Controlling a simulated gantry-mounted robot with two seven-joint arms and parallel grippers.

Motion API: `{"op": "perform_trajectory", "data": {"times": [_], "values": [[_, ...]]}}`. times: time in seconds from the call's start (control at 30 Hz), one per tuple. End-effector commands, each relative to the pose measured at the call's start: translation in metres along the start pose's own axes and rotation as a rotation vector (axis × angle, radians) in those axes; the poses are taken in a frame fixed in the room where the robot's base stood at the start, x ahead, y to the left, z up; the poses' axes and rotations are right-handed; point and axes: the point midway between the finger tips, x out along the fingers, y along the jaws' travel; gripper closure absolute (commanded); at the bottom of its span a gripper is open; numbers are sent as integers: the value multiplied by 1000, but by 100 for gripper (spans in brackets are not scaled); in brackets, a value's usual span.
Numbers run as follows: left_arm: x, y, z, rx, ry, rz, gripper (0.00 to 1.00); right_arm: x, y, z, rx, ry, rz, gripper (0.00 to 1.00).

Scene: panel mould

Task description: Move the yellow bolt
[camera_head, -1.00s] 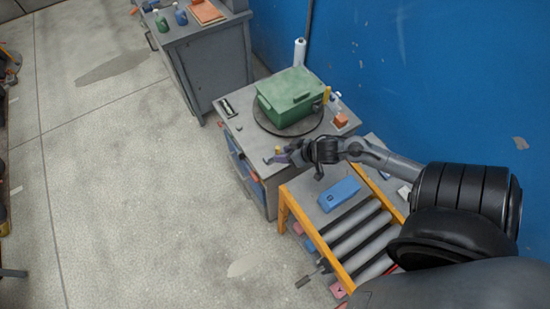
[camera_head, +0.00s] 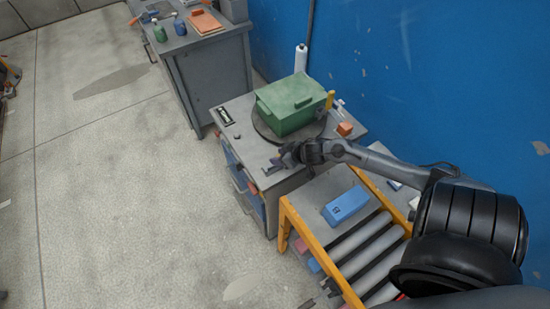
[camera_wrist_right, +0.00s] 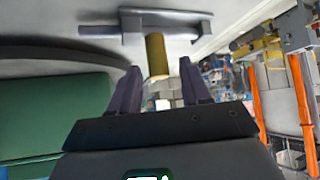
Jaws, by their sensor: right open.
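The yellow bolt (camera_wrist_right: 156,56) shows in the right wrist view as an upright yellow-brown cylinder against a grey bracket-like part. It lies in line with the gap between my fingers, around the level of the tips, with clear space on both sides. My right gripper (camera_wrist_right: 160,78) is open and empty. In the head view my right gripper (camera_head: 281,158) is over the near edge of the grey workbench. A yellow upright piece (camera_head: 330,98) stands beside the green box; I cannot tell whether it is the same bolt. My left gripper is not in view.
The green box (camera_head: 290,103) sits on a dark round plate on the workbench (camera_head: 240,102). An orange block (camera_head: 345,129) lies to its right. An orange-framed roller cart (camera_head: 300,222) with a blue box (camera_head: 346,206) stands in front. A blue wall (camera_head: 450,80) rises behind.

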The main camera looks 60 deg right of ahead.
Motion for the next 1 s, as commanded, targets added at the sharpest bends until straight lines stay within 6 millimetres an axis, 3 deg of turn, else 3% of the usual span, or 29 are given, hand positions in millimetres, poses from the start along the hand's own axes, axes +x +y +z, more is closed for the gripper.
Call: {"op": "perform_trajectory", "data": {"times": [0.23, 0.67, 1.0], "values": [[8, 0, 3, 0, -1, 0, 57, 26, 0, 0, 0, 1, 0, 53], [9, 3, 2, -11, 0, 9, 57, 32, 0, 0, -1, 0, -1, 53], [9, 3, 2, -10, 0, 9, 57, 32, 0, 0, -1, 0, -1, 100]]}}
